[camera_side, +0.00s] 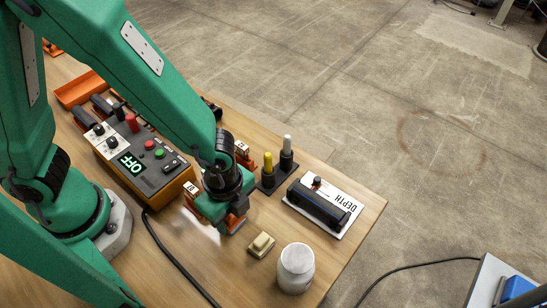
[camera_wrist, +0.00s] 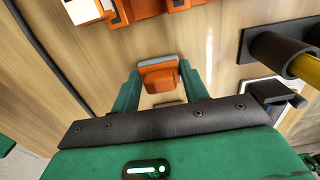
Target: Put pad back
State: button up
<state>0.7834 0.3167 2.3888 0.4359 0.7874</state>
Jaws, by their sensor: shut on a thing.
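My gripper (camera_side: 228,222) is low over the wooden table, in front of the control box. In the wrist view, its two green fingers (camera_wrist: 161,80) are shut on an orange block with a grey face, which I take to be the pad (camera_wrist: 159,76). In the side view, only a little orange shows at the fingertips, and the rest of the pad is hidden. I cannot tell whether it touches the table. A small cream block (camera_side: 262,245) lies on the table to the right of my gripper, apart from it.
The control box (camera_side: 150,160) reads OFF. Orange holders (camera_side: 244,156) with white labels stand behind my gripper. A stand (camera_side: 277,176) with yellow and white-tipped pieces and the DEPTH plate (camera_side: 341,215) are to the right. A white jar (camera_side: 296,268) stands near the front edge. A black cable (camera_side: 170,256) crosses the table.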

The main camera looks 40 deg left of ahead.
jog(key=shift+f, duration=0.15)
jog(key=o, duration=0.9)
jog(key=shift+r, duration=0.2)
jog(key=shift+r, duration=6)
jog(key=a+r+n+t, duration=0.2)
jog(key=a+r+n, duration=0.2)
jog(key=a+n, duration=0.2)
jog(key=a+r+n+t, duration=0.1)
jog(key=a+r+n, duration=0.3)
jog(key=a+n, duration=0.2)
jog(key=w+a+r+n+t, duration=0.1)
jog(key=a+r+n, duration=0.3)
jog(key=a, duration=0.5)
jog(key=shift+a+n+t, duration=0.2)
jog(key=shift+n+t, duration=0.6)
jog(key=shift+n, duration=0.2)
